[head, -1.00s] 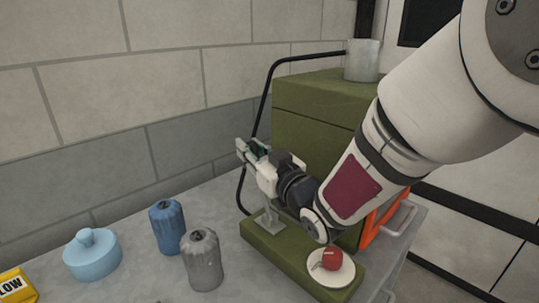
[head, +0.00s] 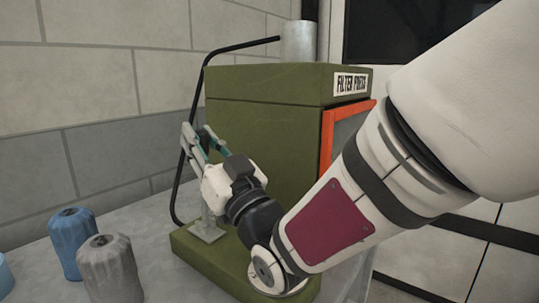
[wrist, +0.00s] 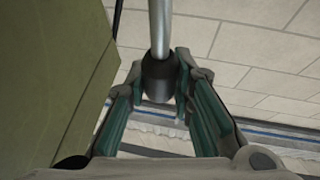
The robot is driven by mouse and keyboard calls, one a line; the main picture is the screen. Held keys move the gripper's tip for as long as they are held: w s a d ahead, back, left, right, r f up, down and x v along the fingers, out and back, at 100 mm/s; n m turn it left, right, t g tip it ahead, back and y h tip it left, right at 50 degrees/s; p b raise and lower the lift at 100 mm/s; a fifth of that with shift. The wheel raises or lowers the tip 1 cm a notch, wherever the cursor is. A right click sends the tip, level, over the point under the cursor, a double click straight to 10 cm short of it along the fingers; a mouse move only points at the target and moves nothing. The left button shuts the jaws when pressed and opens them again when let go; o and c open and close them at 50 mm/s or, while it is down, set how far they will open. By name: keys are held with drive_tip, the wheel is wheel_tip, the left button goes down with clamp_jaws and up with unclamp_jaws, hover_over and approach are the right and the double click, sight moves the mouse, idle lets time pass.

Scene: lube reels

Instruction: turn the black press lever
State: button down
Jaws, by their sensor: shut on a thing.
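The lever shows in the wrist view as a grey rod (wrist: 159,28) that ends in a black knob (wrist: 160,80). The knob sits between the two teal-padded fingers of my gripper (head: 195,142), which is shut on it. In the head view my gripper is at the left side of the green filter press (head: 265,87), above a grey stand (head: 207,230) on the press base (head: 190,250). The knob itself is hidden by my gripper in the head view.
A blue canister (head: 75,243) and a grey canister (head: 108,270) stand on the table at the lower left. A black hose (head: 190,120) runs down beside the press from a grey cylinder (head: 298,42). An orange-framed door (head: 327,145) is on the right side.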

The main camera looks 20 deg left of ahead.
drive_tip(key=shift+s+d+f+b, duration=0.15)
drive_tip(key=shift+d+b, duration=0.2)
drive_tip(key=shift+b, duration=0.3)
drive_tip(key=c, duration=1.4)
unclamp_jaws()
drive_tip(key=shift+o, duration=0.2)
drive_tip(key=shift+s+d, duration=0.1)
drive_tip(key=shift+d, duration=0.05)
drive_tip(key=v, duration=0.7)
drive_tip(key=shift+f, duration=0.2)
drive_tip(key=shift+s, duration=0.1)
